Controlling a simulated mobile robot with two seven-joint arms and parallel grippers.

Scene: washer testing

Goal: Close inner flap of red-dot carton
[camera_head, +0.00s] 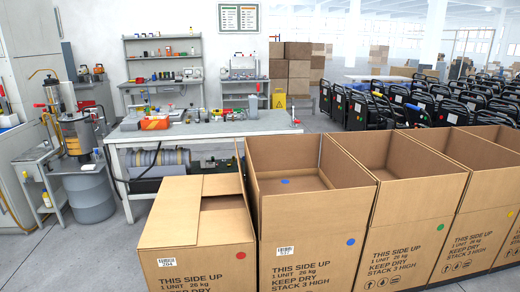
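The red-dot carton (205,262) stands at the front left, a brown box with a red dot on its front right and a label on its front left. Its left top panel (171,208) lies folded flat. Panels at the back (222,184) and front (220,228) of the top also lie low, with a gap between them that shows the shaded inside. A thin upright panel edge is at its right side, against the blue-dot carton; I cannot tell which box it belongs to. Neither of my grippers is in view.
The blue-dot carton (312,232) stands close on the right with its flaps upright. A green-dot carton (407,235) and a yellow-dot carton (488,225) follow. Behind is a workbench (215,130) with tools. A grey drum (88,195) stands left; floor is clear at lower left.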

